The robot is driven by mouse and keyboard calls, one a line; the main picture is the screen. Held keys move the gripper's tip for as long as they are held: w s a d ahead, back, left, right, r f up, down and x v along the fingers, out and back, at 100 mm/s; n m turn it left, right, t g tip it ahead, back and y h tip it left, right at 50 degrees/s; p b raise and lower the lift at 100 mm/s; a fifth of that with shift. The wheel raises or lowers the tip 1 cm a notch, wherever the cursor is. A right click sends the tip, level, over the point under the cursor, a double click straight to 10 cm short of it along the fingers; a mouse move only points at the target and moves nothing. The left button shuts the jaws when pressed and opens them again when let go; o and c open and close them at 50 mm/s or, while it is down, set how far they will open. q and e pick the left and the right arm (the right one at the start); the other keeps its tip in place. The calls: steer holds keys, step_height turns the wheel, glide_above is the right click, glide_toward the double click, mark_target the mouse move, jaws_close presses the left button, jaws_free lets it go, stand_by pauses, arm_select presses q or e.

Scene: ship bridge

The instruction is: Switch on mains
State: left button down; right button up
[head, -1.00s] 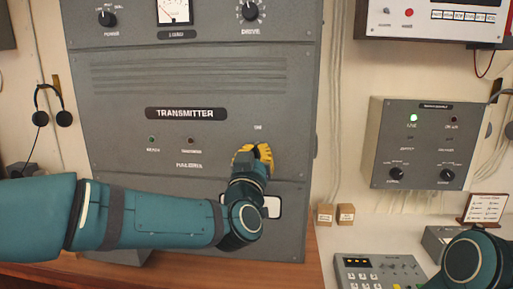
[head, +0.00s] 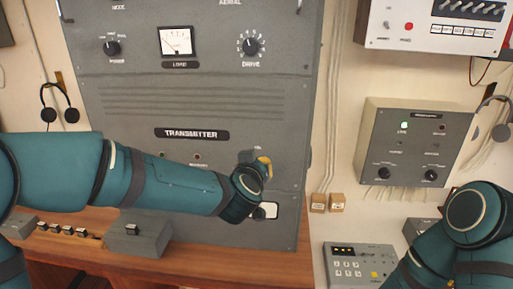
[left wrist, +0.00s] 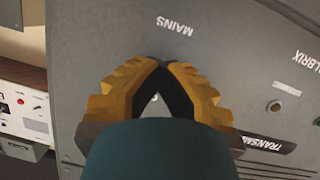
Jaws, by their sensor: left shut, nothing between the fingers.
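The grey transmitter cabinet (head: 200,110) fills the middle of the head view. A white MAINS label (left wrist: 174,25) is readable on its face in the left wrist view. My left gripper (head: 264,163) is at the cabinet's lower right, just below a small label; the wrist hides most of it. In the left wrist view, its yellow fingers (left wrist: 161,66) are shut with tips together beside the MAINS label. No mains switch lever can be made out; the fingers cover that area. Whether the fingertips touch the panel cannot be told. My right arm shows at the right, its gripper out of frame.
A lamp (left wrist: 273,106) sits on the panel near the fingers. A load meter (head: 175,41) and a drive knob (head: 250,46) are higher up. A grey wall box (head: 414,145) has a lit green lamp. A keypad unit (head: 359,264) stands on the right-hand desk.

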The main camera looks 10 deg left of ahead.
arm_select(q)
steer(key=shift+r+g+p, duration=0.4)
steer(key=shift+p, duration=0.4)
steer(key=c, duration=1.6)
jaws_free()
steer(key=shift+w+f, duration=0.1)
steer(key=shift+f, duration=0.05)
steer(key=shift+c, duration=0.2)
steer(key=o, duration=0.5)
steer(key=shift+f, duration=0.15)
arm_select(e)
step_height(320, 180, up, 3)
steer(key=shift+f, duration=0.2)
arm_select(q)
steer(key=shift+o, duration=0.2)
steer(key=d+v, duration=0.1)
steer(key=v, duration=1.1)
steer(key=shift+a, duration=0.4)
steer(key=shift+w, duration=0.1)
